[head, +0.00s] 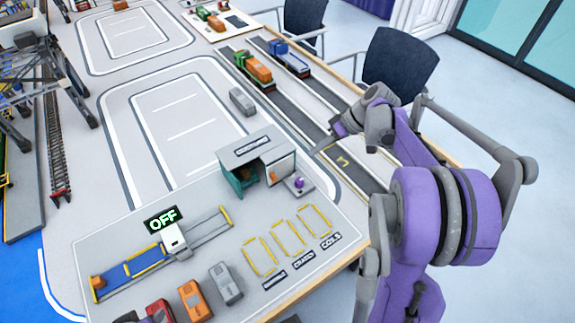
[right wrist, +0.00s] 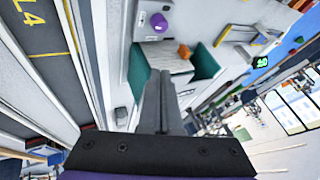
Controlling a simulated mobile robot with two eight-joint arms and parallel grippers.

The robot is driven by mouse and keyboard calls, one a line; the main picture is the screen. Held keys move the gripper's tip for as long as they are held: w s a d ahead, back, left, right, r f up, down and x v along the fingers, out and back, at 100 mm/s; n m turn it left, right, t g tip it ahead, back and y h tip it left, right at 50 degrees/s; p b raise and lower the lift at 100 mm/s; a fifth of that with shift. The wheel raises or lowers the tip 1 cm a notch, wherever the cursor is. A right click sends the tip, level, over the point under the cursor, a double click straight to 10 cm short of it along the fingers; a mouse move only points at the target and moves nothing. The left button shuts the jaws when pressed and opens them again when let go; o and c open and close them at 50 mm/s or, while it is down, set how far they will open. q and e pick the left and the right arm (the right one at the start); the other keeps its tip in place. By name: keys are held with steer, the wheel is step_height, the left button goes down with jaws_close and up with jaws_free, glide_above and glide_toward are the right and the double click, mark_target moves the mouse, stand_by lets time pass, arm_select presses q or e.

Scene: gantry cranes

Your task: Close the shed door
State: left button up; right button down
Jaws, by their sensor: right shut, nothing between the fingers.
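The shed (head: 250,152) stands on the grey board, with a flat grey roof and teal parts on its left side (head: 236,181). Its front is open, with a dark inside. In the right wrist view the shed (right wrist: 168,60) shows with two teal panels standing apart, one on the left (right wrist: 138,72) and one on the right (right wrist: 206,62); I cannot tell for sure which is the door. My right gripper (head: 321,150) is shut and empty, above the road to the right of the shed, apart from it. Its fingers (right wrist: 160,88) point toward the shed in the wrist view. My left gripper is not clearly seen.
A purple piece (head: 299,183) on a grey pad and an orange block (head: 274,176) are right by the shed. Yellow outlined bays (head: 287,236) lie in front. An OFF sign (head: 162,219) and a conveyor (head: 132,268) are to the left. Toy trucks (head: 253,68) stand on the road behind.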

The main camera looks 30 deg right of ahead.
arm_select(q)
steer(key=shift+a+f, duration=0.15)
steer(key=shift+f, duration=0.15)
arm_select(e)
glide_above(289, 181)
steer(key=d, duration=0.3)
steer(key=f, duration=0.7)
steer(key=shift+w+a+f, duration=0.15)
steer(key=shift+a+f, duration=0.1)
steer(key=shift+f, duration=0.15)
arm_select(q)
steer(key=shift+r, duration=0.2)
arm_select(e)
steer(key=shift+a, duration=2.05)
arm_select(q)
steer(key=shift+f, duration=0.15)
arm_select(e)
steer(key=a, duration=0.6)
steer(key=s+a, duration=0.1)
steer(key=a, duration=0.2)
steer(key=shift+a, duration=0.4)
arm_select(q)
steer(key=shift+d, duration=0.2)
